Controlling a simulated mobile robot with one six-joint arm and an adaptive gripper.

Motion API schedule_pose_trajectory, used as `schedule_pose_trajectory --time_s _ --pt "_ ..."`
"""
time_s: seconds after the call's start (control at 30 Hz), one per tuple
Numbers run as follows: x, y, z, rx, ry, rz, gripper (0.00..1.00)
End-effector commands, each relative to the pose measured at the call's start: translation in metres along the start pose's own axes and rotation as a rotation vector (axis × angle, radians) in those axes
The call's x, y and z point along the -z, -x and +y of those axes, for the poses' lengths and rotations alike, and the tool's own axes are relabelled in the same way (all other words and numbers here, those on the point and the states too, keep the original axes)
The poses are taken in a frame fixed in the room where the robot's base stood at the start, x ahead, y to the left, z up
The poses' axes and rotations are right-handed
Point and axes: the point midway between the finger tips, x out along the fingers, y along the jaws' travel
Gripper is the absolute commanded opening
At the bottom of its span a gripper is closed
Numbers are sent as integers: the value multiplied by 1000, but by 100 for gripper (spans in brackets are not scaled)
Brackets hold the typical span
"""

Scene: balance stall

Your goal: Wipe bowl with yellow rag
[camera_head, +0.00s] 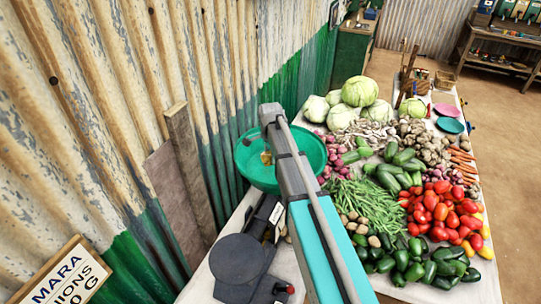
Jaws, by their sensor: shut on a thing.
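The bowl (246,170) is a wide green basin at the left end of the stall table, close to the corrugated wall. My arm crosses in front of its right side. A small patch of the yellow rag (266,158) shows inside the bowl, right beside my arm. My gripper (269,149) is at the bowl, mostly hidden by my own arm, and is shut on the rag. The fingertips and most of the rag are hidden. I cannot tell whether the rag touches the bowl's inner surface.
A dark scale (238,258) stands in front of the bowl. Cabbages (360,91), green beans (368,202), tomatoes (440,210) and peppers crowd the table to the right. The corrugated wall (110,110) is close on the left. A price sign (68,278) stands at lower left.

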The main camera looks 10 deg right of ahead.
Motion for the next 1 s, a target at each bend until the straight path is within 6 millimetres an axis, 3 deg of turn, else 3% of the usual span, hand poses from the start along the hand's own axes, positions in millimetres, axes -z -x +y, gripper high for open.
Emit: schedule_pose_trajectory --time_s 0.27,0.7,1.0 --pt "0 2 0 0 0 0 25" --pt "0 29 0 0 0 0 25" --pt "0 30 0 0 0 0 25"
